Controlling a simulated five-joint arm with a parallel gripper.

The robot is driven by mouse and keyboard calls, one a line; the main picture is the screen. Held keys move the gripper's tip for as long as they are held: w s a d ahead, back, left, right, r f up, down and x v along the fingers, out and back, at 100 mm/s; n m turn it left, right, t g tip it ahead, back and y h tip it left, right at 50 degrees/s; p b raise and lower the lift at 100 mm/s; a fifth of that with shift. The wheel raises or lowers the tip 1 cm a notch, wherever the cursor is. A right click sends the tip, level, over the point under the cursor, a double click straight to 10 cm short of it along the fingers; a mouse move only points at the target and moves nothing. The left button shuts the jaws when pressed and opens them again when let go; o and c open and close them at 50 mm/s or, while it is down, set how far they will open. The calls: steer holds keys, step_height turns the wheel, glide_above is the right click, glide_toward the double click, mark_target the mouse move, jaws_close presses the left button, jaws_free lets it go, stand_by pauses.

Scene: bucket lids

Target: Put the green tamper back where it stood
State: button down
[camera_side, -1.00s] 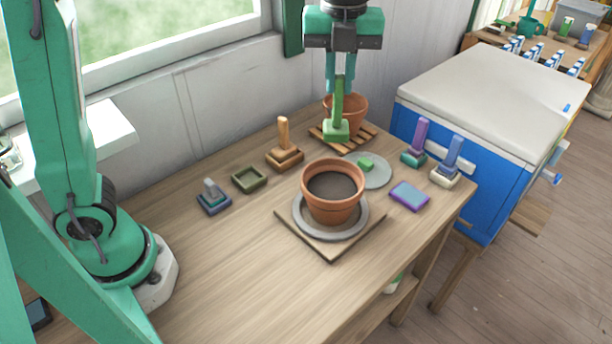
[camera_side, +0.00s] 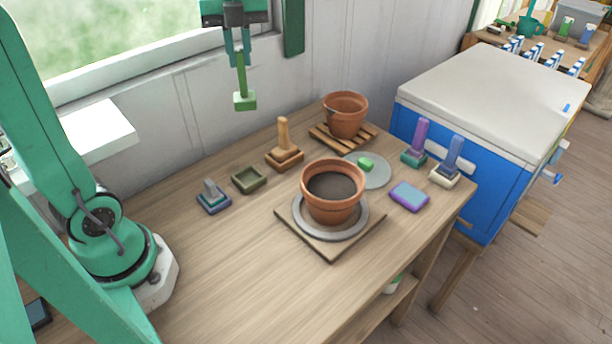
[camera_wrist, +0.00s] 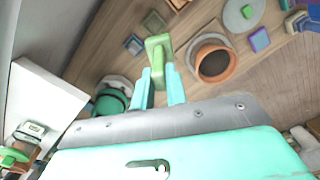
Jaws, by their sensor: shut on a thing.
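The green tamper (camera_side: 244,99) hangs upright in the air, its square foot down, well above the table. It also shows in the wrist view (camera_wrist: 158,45). My gripper (camera_side: 239,58) is shut on the tamper's handle; its teal fingers sit on either side of it in the wrist view (camera_wrist: 159,82). An olive-green square tray (camera_side: 249,180) stands empty on the table, below the tamper in the picture, between a brown stand with an orange tamper (camera_side: 283,133) and a small blue-teal stepped stand (camera_side: 214,201).
A soil-filled pot (camera_side: 333,190) stands on a round plate on a board. Another pot (camera_side: 345,113) stands on a slatted rack by the wall. A purple tamper (camera_side: 419,137), a blue tamper (camera_side: 452,152) and a purple-blue block (camera_side: 409,196) are at right. The left front table is clear.

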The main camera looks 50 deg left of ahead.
mark_target(237, 109)
steer(key=shift+s+a+f, duration=0.35)
steer(key=shift+s+a, duration=0.3)
steer(key=shift+a, duration=0.2)
step_height(237, 109, down, 12)
steer(key=shift+f, duration=0.1)
steer(key=shift+w+f, duration=0.1)
steer(key=shift+f, duration=0.45)
steer(key=shift+d, duration=0.1)
steer(key=shift+f, duration=2.25)
steer(key=shift+f, duration=0.75)
steer(key=shift+r, duration=0.3)
steer(key=shift+r, duration=1.75)
